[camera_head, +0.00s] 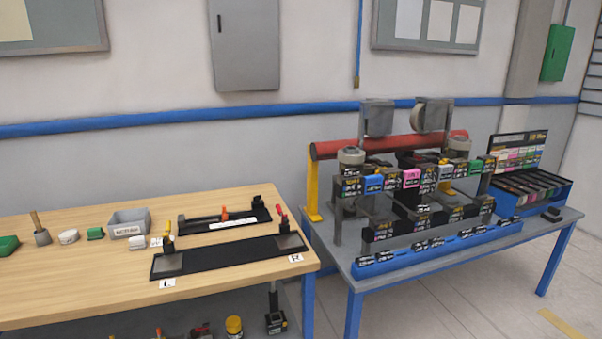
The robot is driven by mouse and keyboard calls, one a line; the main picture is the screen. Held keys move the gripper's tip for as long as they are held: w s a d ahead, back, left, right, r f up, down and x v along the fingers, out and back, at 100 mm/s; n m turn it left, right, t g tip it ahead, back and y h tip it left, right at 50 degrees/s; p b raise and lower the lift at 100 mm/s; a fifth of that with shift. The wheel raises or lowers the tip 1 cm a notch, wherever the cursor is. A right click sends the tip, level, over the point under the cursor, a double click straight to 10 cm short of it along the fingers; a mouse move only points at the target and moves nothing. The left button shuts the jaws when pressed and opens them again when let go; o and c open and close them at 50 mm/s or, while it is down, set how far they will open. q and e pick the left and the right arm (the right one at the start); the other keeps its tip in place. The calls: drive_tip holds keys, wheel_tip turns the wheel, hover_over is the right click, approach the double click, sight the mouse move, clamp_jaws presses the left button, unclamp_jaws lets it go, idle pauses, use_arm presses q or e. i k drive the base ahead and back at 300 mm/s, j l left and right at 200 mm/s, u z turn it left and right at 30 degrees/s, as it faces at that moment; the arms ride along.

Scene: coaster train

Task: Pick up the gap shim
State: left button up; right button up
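I cannot make out which item is the gap shim; the small parts are too small to tell. Candidates lie on the wooden bench (60,290): a black tray (190,228) with dark and orange-handled parts, and a long black plate (230,258) with a clamp at each end, between tags marked L (167,283) and R (296,258). Neither of my grippers shows in the head view.
At the bench's left are a green box (8,244), a brush in a cup (42,236), a white item (69,237) and a grey bin (130,222). A blue-legged table (440,276) with a red-barred fixture (370,148) stands right. The bench's front left is clear.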

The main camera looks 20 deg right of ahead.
sight(351, 172)
drive_tip(key=i+l+u, duration=0.1)
drive_tip(key=l+u, duration=0.6)
drive_tip(key=l, duration=0.15)
drive_tip(key=l+u, duration=0.35)
drive_tip(key=l, duration=0.1)
